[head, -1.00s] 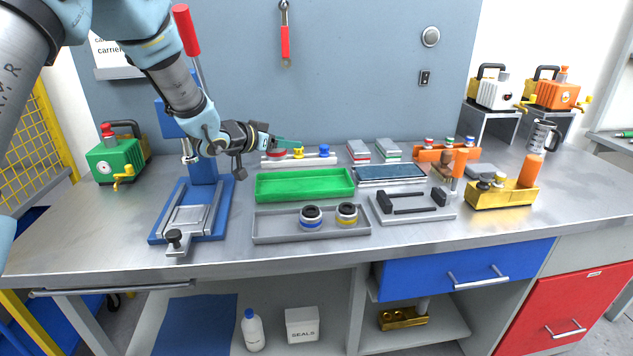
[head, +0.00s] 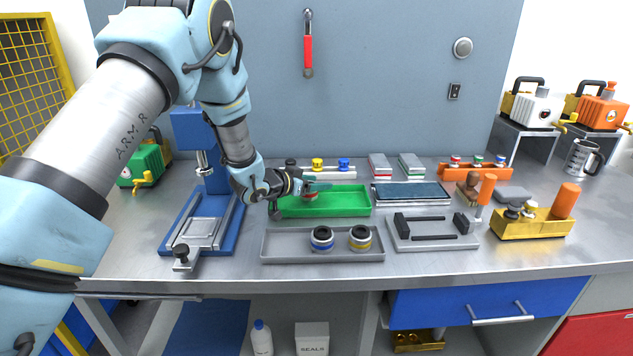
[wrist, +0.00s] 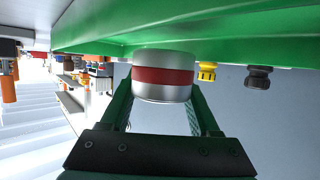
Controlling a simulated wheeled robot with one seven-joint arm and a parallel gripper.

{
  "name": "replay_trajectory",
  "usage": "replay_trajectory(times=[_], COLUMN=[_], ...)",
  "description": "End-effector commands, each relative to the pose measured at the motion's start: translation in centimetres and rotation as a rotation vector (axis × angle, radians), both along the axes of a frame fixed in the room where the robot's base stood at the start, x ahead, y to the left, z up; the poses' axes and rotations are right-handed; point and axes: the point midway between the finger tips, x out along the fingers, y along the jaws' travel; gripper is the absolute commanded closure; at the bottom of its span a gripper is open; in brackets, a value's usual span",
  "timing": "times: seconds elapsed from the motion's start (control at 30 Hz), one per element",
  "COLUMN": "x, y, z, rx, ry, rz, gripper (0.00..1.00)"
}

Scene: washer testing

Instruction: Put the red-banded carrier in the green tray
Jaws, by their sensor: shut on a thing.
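The red-banded carrier (wrist: 163,76) is a short silver cylinder with a red band, held between the two green fingers of my gripper (wrist: 163,92) in the wrist view. In the head view my gripper (head: 314,186) is over the left-middle part of the green tray (head: 350,203), with the carrier (head: 310,197) just under the fingers. The green tray is otherwise empty. In the wrist view, which looks upside down, the tray (wrist: 225,35) lies close to the carrier's base. I cannot tell whether they touch.
Behind stands a pale rack (head: 335,175) with dark, yellow and blue knobs. A blue press (head: 225,220) is at left, a grey fixture (head: 430,243) at right.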

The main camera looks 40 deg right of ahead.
Motion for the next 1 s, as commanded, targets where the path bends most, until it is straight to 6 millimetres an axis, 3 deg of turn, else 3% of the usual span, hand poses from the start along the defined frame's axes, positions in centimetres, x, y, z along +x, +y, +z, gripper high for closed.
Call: replay_trajectory(times=[0.83,0.87,1.0], x=[-0.1,-0.1,-0.1], y=[0.0,0.0,0.1], z=[-1.7,-1.8,-1.9], rx=[0.001,0.003,0.005], ry=[0.001,0.002,0.002], rz=[-0.001,-0.001,0.001], gripper=[1.00,0.34,0.19])
